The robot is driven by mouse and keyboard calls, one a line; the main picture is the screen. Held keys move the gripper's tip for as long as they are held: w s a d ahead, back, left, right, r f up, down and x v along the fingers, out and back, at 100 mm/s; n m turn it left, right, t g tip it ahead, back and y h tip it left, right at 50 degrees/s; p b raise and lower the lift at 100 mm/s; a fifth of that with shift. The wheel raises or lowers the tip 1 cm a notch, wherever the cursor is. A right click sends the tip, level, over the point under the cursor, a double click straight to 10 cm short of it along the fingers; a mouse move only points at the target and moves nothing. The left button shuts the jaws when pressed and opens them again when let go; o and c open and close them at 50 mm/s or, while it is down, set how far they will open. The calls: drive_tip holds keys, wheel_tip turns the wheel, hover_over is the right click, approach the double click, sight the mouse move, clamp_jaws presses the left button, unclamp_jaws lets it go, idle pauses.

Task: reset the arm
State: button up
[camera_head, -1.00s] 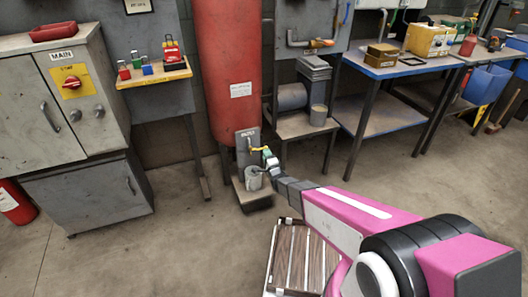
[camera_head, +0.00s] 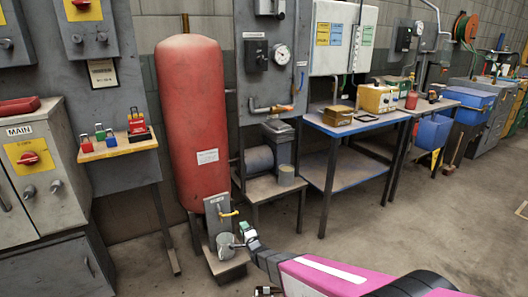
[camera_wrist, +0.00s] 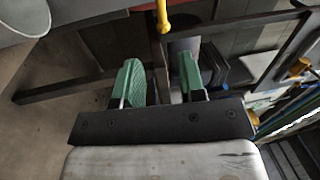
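The bucket's round rim (camera_wrist: 26,28) is at the upper left there. My pink arm reaches in from the lower right of the head view.
A tall red tank (camera_head: 193,120) stands behind the valve. A small stand (camera_head: 270,186) and a blue-topped workbench (camera_head: 340,128) are to the right. A grey MAIN cabinet (camera_head: 40,170) and a small wooden shelf (camera_head: 118,150) are to the left. Floor (camera_head: 400,225) is clear at right.

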drive_tip(key=s+d+r+n+g+h, duration=0.1)
drive_tip(key=d+r+n+g+h, duration=0.25)
drive_tip(key=d, duration=0.65)
drive_tip(key=s+d+r+n+g+h, duration=0.15)
drive_tip(key=d+r+g+h, duration=0.3)
drive_tip(key=d, duration=0.55)
drive_tip(key=s+d+r+n+g+h, duration=0.1)
drive_tip(key=s+d+r+n+g, duration=0.2)
drive_tip(key=s+d, duration=0.3)
drive_tip(key=s+d+r+n+g, duration=0.3)
drive_tip(key=s+d+r+g, duration=0.2)
drive_tip(key=s, duration=0.5)
drive_tip(key=shift+s+d+r+g+h, duration=0.2)
drive_tip(key=shift+s+d+g+h, duration=0.2)
drive_tip(key=shift+d, duration=0.35)
